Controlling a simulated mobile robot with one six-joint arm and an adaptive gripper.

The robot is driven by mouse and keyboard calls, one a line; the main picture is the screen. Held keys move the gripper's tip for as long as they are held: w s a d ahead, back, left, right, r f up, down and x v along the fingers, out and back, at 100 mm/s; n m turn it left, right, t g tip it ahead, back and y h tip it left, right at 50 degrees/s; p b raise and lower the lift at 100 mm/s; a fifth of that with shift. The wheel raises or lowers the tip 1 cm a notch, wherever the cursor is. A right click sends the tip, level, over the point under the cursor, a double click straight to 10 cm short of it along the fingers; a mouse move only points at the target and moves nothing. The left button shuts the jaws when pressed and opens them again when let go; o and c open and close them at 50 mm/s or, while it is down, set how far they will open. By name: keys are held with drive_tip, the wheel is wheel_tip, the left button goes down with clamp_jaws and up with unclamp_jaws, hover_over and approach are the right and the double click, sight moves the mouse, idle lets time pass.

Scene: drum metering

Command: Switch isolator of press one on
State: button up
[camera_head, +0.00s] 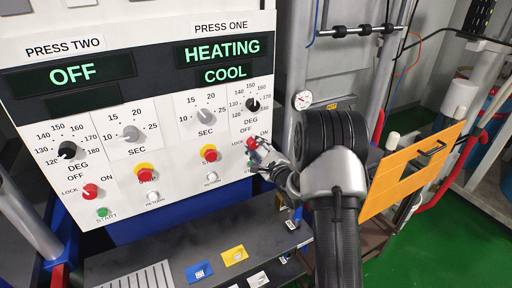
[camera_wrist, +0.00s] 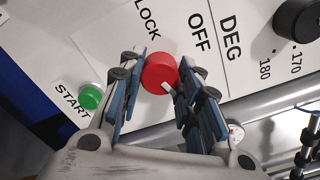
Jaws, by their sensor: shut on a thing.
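The isolator of press one is a red knob (camera_head: 252,143) at the lower right of the white panel, with LOCK, OFF and ON printed around it. In the wrist view the red knob (camera_wrist: 159,72) sits between my two fingers, and its white pointer slants down-right, away from LOCK. The ON print is hidden in that view but shows right of the knob in the head view. My gripper (camera_head: 260,153) is at the panel, shut on the knob; it also shows in the wrist view (camera_wrist: 160,82). The press one display (camera_head: 224,50) reads HEATING, with COOL below.
A green START button (camera_wrist: 90,97) lies beside the knob. The press one red and yellow button (camera_head: 210,154) is left of my gripper. A grey shelf (camera_head: 170,250) with coloured cards is below. An orange board (camera_head: 412,170) stands right of my arm.

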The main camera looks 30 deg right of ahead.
drive_tip(key=o, duration=1)
drive_tip(key=shift+o, duration=0.2)
drive_tip(key=s, duration=1.2)
drive_tip(key=shift+d, duration=0.2)
